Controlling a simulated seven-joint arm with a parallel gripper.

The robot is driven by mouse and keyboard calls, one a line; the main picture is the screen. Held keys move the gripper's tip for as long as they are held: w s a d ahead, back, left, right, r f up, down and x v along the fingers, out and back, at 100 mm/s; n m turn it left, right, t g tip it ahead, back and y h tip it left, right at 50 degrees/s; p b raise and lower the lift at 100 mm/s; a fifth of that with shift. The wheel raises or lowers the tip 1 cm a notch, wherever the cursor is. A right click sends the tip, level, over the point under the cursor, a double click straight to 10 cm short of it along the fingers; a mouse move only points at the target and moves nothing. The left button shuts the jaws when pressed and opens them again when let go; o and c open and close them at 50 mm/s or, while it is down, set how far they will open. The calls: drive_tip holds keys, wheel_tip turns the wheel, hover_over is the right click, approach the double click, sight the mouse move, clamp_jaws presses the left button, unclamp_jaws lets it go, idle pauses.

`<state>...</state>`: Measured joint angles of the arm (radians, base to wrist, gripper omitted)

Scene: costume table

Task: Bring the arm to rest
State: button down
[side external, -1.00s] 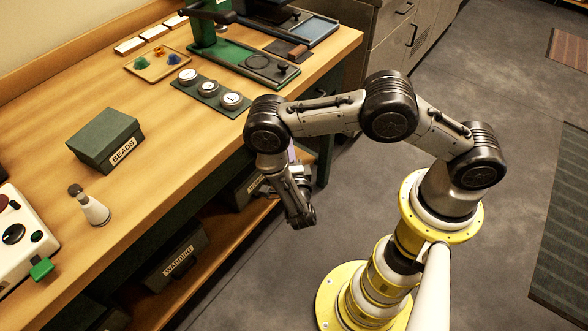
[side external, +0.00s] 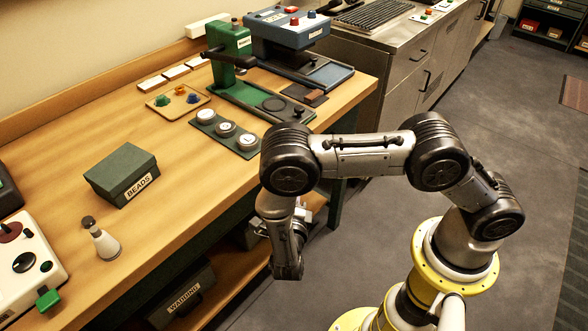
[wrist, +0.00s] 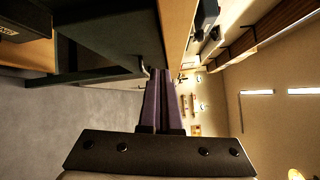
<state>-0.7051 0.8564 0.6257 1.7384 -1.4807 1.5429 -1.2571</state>
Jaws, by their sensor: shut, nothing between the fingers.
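My gripper (wrist: 158,82) shows in the wrist view as two long purple fingers lying together, with nothing between them. They point away from the camera, beside the dark edge of the bench. In the side view my arm is bent over the floor at the near edge of the wooden table (side external: 150,215). Its last links hang down in front of the table edge and the lower shelf. The fingers are hidden or too unclear to make out there.
A dark case (side external: 182,291) sits on the lower shelf. Open floor lies right.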

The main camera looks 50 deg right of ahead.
drive_tip(key=s+d+r+m+g+y, duration=0.1)
drive_tip(key=s+d+r+m+g, duration=0.1)
drive_tip(key=d+r+m+g, duration=0.55)
drive_tip(key=s+d+r+m+g, duration=0.2)
drive_tip(key=s+d+r+m, duration=0.15)
drive_tip(key=r+m, duration=0.65)
drive_tip(key=s+r+m+y, duration=0.4)
drive_tip(key=s+m, duration=0.3)
drive_tip(key=s+r+m+y, duration=0.5)
drive_tip(key=s+m, duration=0.1)
drive_tip(key=s, duration=0.2)
drive_tip(key=s+a+m+t+y, duration=0.1)
drive_tip(key=a+m+t+y, duration=0.3)
drive_tip(key=a+m, duration=0.3)
drive_tip(key=m+t, duration=0.1)
drive_tip(key=m, duration=0.2)
drive_tip(key=shift+a+f+y, duration=0.3)
